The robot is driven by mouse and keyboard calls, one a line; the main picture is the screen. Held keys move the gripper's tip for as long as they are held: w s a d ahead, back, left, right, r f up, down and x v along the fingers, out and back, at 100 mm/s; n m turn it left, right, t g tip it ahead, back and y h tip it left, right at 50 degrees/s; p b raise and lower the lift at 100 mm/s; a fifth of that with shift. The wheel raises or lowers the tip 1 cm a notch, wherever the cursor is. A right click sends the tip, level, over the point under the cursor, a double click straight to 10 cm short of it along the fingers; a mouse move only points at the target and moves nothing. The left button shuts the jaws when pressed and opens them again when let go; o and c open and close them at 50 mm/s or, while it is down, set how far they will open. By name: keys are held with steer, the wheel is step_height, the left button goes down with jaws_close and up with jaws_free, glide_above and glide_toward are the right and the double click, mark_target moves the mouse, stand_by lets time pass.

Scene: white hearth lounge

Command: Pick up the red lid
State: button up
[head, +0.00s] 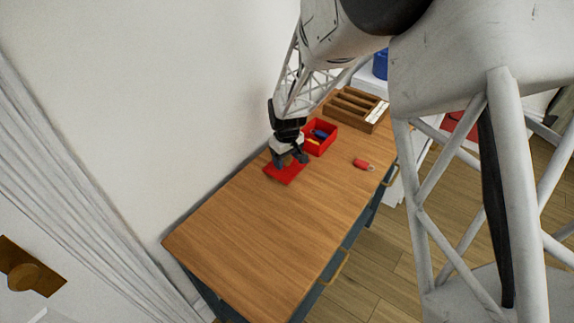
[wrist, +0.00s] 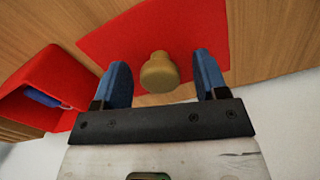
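The red lid (head: 283,176) lies flat on the wooden table, and it also shows in the wrist view (wrist: 120,42). A tan round knob (wrist: 159,72) stands up from the lid's middle. My gripper (head: 293,161) is over the lid, and in the wrist view its blue fingers (wrist: 166,75) are open on either side of the knob. There is a gap between the knob and each finger. In the head view my gripper hides the knob.
A red open box (head: 332,147) with a blue item inside is just beyond the lid. A wooden divided tray (head: 356,108) stands farther back. A small red object (head: 362,164) lies to the right. The near part of the table (head: 260,235) is clear. A white wall runs along the left side.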

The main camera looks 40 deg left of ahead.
steer(key=c, duration=1)
steer(key=shift+o, duration=0.2)
steer(key=shift+r, duration=0.1)
steer(key=shift+r, duration=0.75)
step_height(320, 180, up, 2)
steer(key=shift+r, duration=0.1)
steer(key=s+d, duration=0.3)
steer(key=d, duration=0.1)
steer(key=s+d, duration=0.4)
steer(key=s+d+r, duration=0.1)
steer(key=s+d, duration=0.2)
steer(key=d, duration=0.1)
steer(key=shift+s, duration=0.2)
steer(key=shift+d, duration=0.1)
steer(key=w+a+r, duration=0.2)
steer(key=w+a, duration=0.1)
steer(key=w, duration=0.5)
steer(key=w+a+r, duration=0.2)
steer(key=w+a, duration=0.2)
steer(key=w, duration=0.5)
steer(key=w+a+r, duration=0.2)
steer(key=w+a, duration=0.1)
steer(key=w, duration=0.6)
steer(key=shift+w+a+r, duration=0.25)
steer(key=shift+a+r, duration=0.15)
